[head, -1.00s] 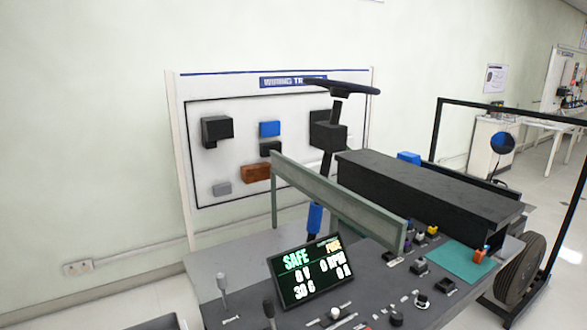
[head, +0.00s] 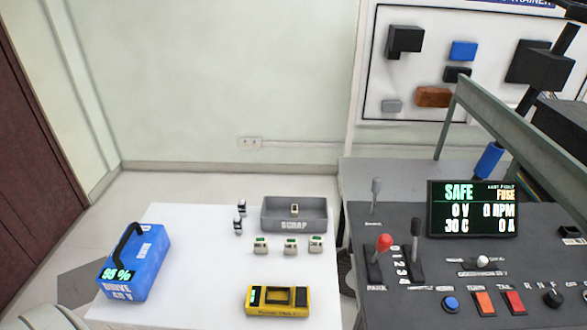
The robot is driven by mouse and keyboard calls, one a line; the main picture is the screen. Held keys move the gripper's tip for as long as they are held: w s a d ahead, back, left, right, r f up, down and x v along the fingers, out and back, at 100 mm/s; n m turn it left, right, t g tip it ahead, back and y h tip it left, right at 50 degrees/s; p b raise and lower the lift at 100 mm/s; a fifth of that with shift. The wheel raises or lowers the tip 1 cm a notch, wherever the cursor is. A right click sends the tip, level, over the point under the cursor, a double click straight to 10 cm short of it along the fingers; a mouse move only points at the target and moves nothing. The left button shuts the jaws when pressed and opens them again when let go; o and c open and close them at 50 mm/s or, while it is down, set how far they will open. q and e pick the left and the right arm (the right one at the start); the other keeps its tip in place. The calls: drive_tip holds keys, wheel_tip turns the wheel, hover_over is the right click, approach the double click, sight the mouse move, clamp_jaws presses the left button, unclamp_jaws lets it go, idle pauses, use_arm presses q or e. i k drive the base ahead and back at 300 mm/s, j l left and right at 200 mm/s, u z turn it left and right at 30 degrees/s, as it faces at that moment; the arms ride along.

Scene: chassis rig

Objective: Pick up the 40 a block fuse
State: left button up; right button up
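Three small pale blocks with green-marked tops stand in a row on the white table (head: 190,250) in the head view: a left one (head: 260,244), a middle one (head: 291,246) and a right one (head: 316,244). They look like block fuses, but their ratings are too small to read, so I cannot tell which is the 40 A one. Another small pale piece (head: 294,209) lies in the grey scrap tray (head: 316,226) behind them. Neither of my grippers is in view.
A blue battery pack (head: 140,262) reading 95 % stands at the table's left. A yellow tester (head: 276,299) lies at the front. The grey console (head: 400,200) with levers and display borders the right.

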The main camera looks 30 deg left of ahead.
sight(260, 245)
drive_tip(key=u, duration=1.75)
